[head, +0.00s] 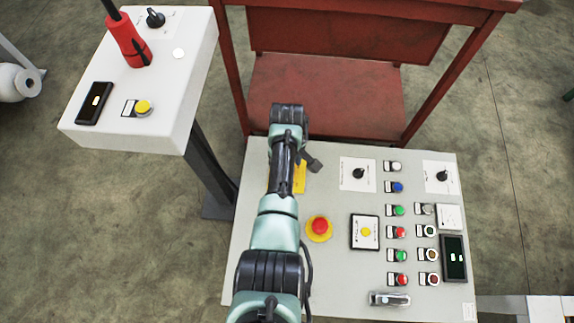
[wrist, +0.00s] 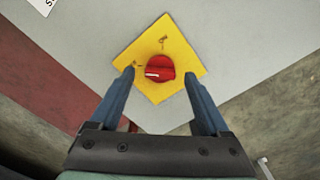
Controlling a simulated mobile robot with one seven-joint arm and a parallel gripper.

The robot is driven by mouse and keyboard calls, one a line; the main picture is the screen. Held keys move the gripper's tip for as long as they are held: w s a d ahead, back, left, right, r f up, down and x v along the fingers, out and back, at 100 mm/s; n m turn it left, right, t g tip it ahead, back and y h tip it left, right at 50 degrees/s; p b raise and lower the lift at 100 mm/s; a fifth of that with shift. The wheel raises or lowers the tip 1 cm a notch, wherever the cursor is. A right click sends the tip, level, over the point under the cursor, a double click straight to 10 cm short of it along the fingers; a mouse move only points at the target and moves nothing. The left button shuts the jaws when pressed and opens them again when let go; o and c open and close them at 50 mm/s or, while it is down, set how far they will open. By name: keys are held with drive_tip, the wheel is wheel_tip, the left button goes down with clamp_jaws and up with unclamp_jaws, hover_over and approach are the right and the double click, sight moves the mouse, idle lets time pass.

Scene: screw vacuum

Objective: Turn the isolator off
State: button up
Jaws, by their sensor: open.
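The isolator is a red rotary knob (wrist: 159,68) on a yellow square plate (wrist: 188,62) in the wrist view. In the head view the yellow plate (head: 300,178) shows partly beside my arm, and the knob is hidden behind the arm. My gripper (wrist: 158,82) is open and empty. Its two blue fingers reach toward the plate, one on each side of the knob and apart from it. Whether the fingertips are level with the knob in depth, I cannot tell. In the head view the fingers are mostly hidden by my wrist.
A red emergency button (head: 319,226) on a yellow ring sits near my arm. Several coloured buttons, two black rotary switches (head: 358,174) and a metal handle (head: 390,299) are on the grey panel (head: 335,280). A white box (head: 190,70) stands left, a red metal frame (head: 330,90) behind.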

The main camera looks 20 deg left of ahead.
wheel_tip(320, 180, up, 12)
drive_tip(key=p, duration=0.4)
drive_tip(key=shift+p, duration=0.3)
